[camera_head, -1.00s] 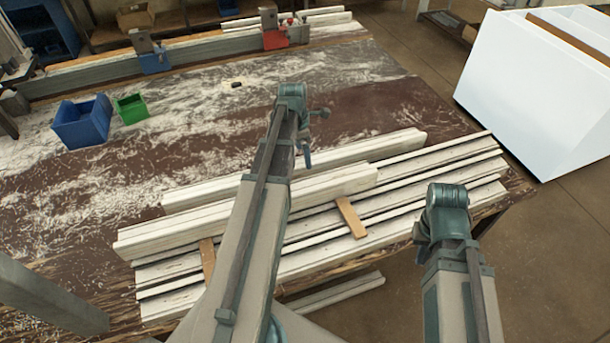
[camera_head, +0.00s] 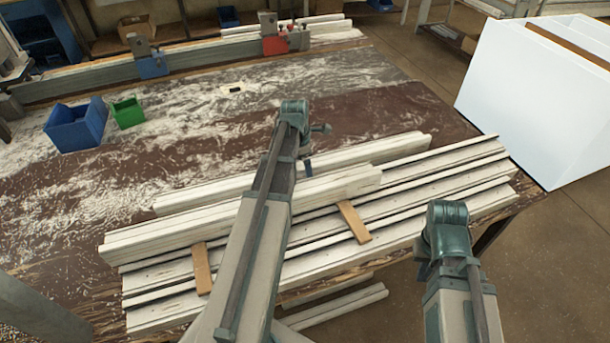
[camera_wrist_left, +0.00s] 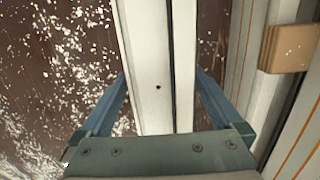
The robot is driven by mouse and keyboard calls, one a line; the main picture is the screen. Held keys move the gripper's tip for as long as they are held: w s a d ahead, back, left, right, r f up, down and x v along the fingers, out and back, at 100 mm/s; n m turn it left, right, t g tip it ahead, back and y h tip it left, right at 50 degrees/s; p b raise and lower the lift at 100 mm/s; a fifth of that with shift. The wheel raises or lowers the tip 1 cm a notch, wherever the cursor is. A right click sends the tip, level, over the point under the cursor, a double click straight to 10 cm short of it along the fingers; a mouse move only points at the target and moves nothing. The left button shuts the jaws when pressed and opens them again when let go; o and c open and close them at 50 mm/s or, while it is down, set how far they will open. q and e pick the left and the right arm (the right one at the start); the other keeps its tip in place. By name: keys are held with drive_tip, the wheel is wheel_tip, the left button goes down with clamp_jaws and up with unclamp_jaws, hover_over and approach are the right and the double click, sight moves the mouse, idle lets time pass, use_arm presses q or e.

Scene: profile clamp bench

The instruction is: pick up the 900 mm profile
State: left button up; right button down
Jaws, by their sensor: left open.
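Two white profiles lie near the middle of the bench in the head view. The back profile (camera_head: 370,153) lies on the brown bench top. The front profile (camera_head: 150,235) lies on wooden strips. No lengths can be read, so I cannot tell which is 900 mm. My left gripper (camera_head: 308,168) is over the back profile, partly hidden by its arm. In the left wrist view my open fingers (camera_wrist_left: 160,75) stand either side of a white profile (camera_wrist_left: 150,45) with a small dark hole; contact cannot be told. My right gripper is hidden behind its arm.
More long white profiles (camera_head: 425,190) lie along the bench's front edge, with wooden strips (camera_head: 353,222) across them. A blue bin (camera_head: 77,126) and a green bin (camera_head: 128,113) stand at the left. A clamp rail (camera_head: 95,80) runs along the back. A white box (camera_head: 530,95) stands right.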

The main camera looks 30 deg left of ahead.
use_arm(q)
clamp_jaws()
idle(0.4)
drive_tip(key=shift+r, duration=0.2)
wheel_tip(320, 180, up, 10)
drive_tip(key=p, duration=1)
drive_tip(key=shift+f, duration=0.1)
